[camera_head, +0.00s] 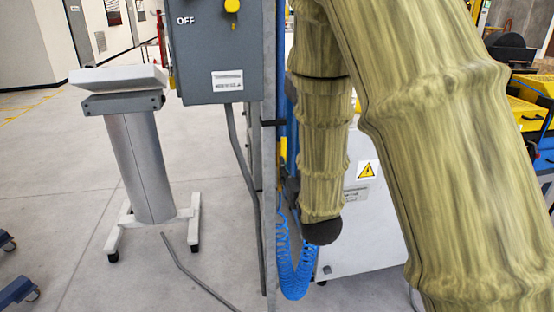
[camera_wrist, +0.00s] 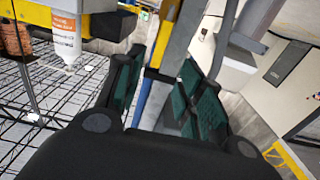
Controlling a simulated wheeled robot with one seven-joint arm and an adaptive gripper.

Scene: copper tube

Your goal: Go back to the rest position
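My gripper (camera_wrist: 160,88) shows in the wrist view with its two green-padded fingers spread apart. I see nothing held between the pads; a blue and yellow post shows in the gap behind them. In the head view my sleeved arm fills the right half, and the gripper itself is not visible there. No copper tube can be made out in either view.
The head view shows a grey control box (camera_head: 215,55) on a post, a grey pedestal (camera_head: 140,165), a coiled blue hose (camera_head: 294,282) and open floor at left. The wrist view shows a wire rack (camera_wrist: 60,100) and a white bottle (camera_wrist: 66,38).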

